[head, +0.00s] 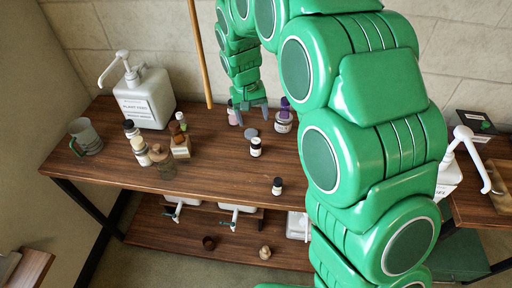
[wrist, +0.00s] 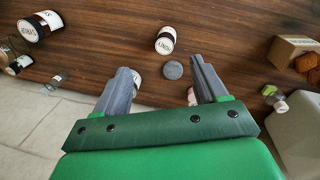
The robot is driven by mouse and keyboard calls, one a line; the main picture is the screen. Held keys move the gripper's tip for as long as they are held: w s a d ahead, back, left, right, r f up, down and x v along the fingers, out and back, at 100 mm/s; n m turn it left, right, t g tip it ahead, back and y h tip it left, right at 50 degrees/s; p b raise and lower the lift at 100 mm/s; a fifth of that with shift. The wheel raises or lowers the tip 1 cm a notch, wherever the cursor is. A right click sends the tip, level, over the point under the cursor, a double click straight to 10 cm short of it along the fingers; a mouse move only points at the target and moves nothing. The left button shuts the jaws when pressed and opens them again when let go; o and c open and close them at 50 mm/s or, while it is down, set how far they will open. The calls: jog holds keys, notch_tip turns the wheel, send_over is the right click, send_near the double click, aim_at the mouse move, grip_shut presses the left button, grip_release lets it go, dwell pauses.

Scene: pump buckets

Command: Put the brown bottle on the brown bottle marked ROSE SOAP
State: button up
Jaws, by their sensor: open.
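My gripper (head: 248,104) hangs over the back of the wooden table in the head view. In the wrist view its two grey fingers (wrist: 157,88) are apart, with nothing held between them. A dark bottle with a white label (head: 256,147) stands in front of it, beside a grey disc (head: 251,132). Another small dark bottle (head: 277,187) stands near the table's front edge. A larger dark labelled bottle (wrist: 40,27) shows at the wrist view's upper left. I cannot read ROSE SOAP on any label.
A white pump bucket (head: 145,98), a mug (head: 85,138) and a group of small bottles with a brown box (head: 180,147) stand on the left. A purple-capped bottle (head: 283,122) is right of my gripper. A lower shelf (head: 180,228) holds pump containers. The table's front middle is mostly clear.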

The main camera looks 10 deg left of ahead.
aim_at(255, 140)
jog(key=f+m, duration=0.1)
jog(key=f, duration=0.3)
jog(key=w+f+m+y, duration=0.1)
jog(key=f, duration=0.2)
jog(key=w+f+m, duration=0.1)
jog(key=f, duration=0.3)
jog(key=shift+d+f+y, duration=0.25)
jog(key=shift+f+y, duration=0.05)
jog(key=shift+d+f, duration=0.2)
jog(key=shift+f, duration=2.65)
jog(key=c, duration=1.3)
jog(key=shift+r, duration=0.2)
